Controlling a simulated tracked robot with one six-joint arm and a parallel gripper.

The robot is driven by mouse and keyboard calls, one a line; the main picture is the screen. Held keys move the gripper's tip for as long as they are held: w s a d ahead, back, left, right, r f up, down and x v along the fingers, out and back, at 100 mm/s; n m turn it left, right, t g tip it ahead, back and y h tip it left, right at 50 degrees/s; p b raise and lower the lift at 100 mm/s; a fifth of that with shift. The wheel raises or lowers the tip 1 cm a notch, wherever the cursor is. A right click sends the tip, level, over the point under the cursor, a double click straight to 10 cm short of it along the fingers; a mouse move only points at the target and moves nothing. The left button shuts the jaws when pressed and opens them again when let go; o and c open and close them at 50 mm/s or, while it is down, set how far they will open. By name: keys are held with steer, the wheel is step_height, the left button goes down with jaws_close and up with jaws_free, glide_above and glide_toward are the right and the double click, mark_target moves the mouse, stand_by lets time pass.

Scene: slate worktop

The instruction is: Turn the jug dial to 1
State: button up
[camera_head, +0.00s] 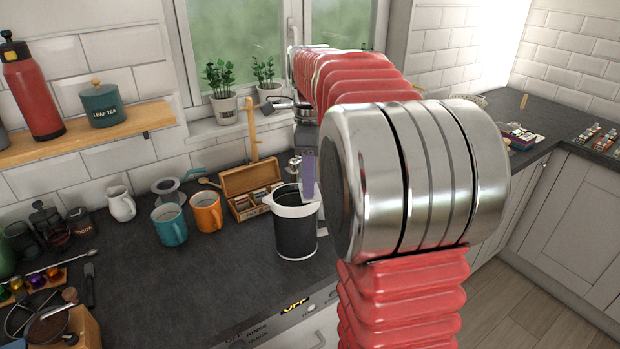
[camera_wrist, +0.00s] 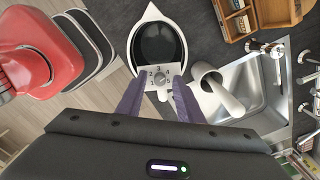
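The jug (camera_head: 296,235) is dark-sided with a white rim and stands upright on the slate worktop. In the wrist view I look down on the jug (camera_wrist: 181,38), with its dark round interior or lid. Its small dial (camera_wrist: 160,79) is on the side nearest my gripper, with the numbers 2, 3 and 4 readable around it. I cannot tell where the dial points. My gripper (camera_wrist: 159,84) is open, its purple fingers on either side of the dial; contact cannot be told. In the head view only one purple finger (camera_head: 309,176) shows, and my arm hides the rest.
A wooden tea box (camera_head: 250,180), an orange mug (camera_head: 207,211) and a teal mug (camera_head: 169,225) stand left of the jug. A white tubular thing (camera_wrist: 216,90) and a sink (camera_wrist: 257,85) lie to the jug's right in the wrist view. Worktop in front of the mugs is clear.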

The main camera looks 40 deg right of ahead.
jaws_close()
steer(key=shift+d, duration=0.1)
stand_by(0.8)
